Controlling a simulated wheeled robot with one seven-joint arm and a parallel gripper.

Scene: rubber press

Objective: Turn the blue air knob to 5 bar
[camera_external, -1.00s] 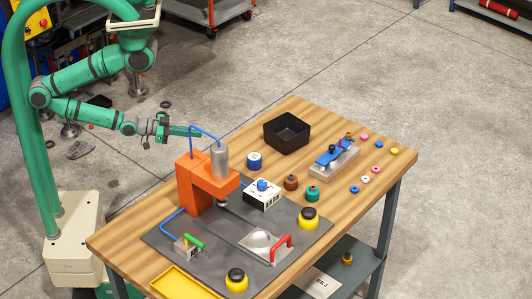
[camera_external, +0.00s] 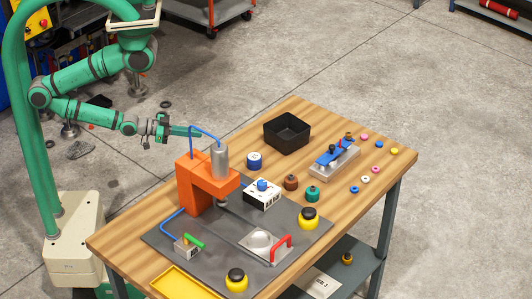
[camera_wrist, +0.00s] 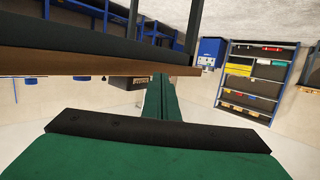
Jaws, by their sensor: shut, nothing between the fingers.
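The blue air knob (camera_external: 262,184) sits on top of a small white box (camera_external: 263,196) on the dark plate of the workbench, right of the orange press (camera_external: 195,185). Any scale or pressure reading on the box is too small to read. My gripper (camera_external: 196,131) is up behind the press, at the far left edge of the bench, well apart from the knob. Its green fingers are shut and empty. The wrist view shows the shut fingers (camera_wrist: 162,98) pointing away, with the knob out of sight.
A blue hose (camera_external: 205,132) arches over the press near my gripper. A black bin (camera_external: 287,134), a blue round piece (camera_external: 254,160) and brown and green pieces stand around the knob box. Two yellow-black buttons (camera_external: 308,217) flank the red-handled plate (camera_external: 284,247). The wrist view shows the bench edge (camera_wrist: 60,60) close above the fingers.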

